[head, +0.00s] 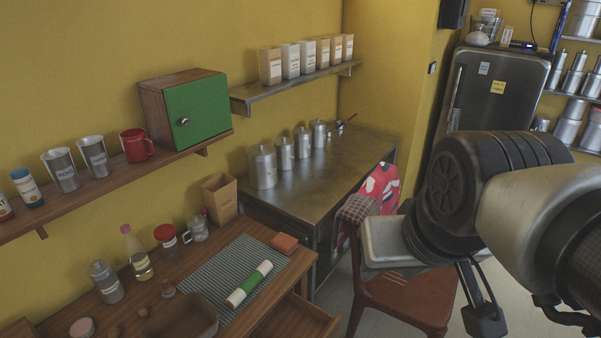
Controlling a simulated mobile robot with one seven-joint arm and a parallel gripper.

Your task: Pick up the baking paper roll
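A white roll with a green band around its middle, which looks like the baking paper roll (249,284), lies on a grey-green ribbed mat (207,273) on the wooden counter. It lies diagonally, its near end toward the lower left, and is fully visible. My gripper (484,318) shows only in part at the lower right, as a dark finger-like piece below my arm. It is well to the right of the roll, apart from it. Whether it is open or shut does not show.
An orange-brown block (285,243) lies close to the roll's far end. A wooden bowl (181,320), bottles and jars stand to its left. An open drawer (296,321) juts out in front. A chair (408,296) stands between the counter and my arm. A shelf (107,188) hangs above.

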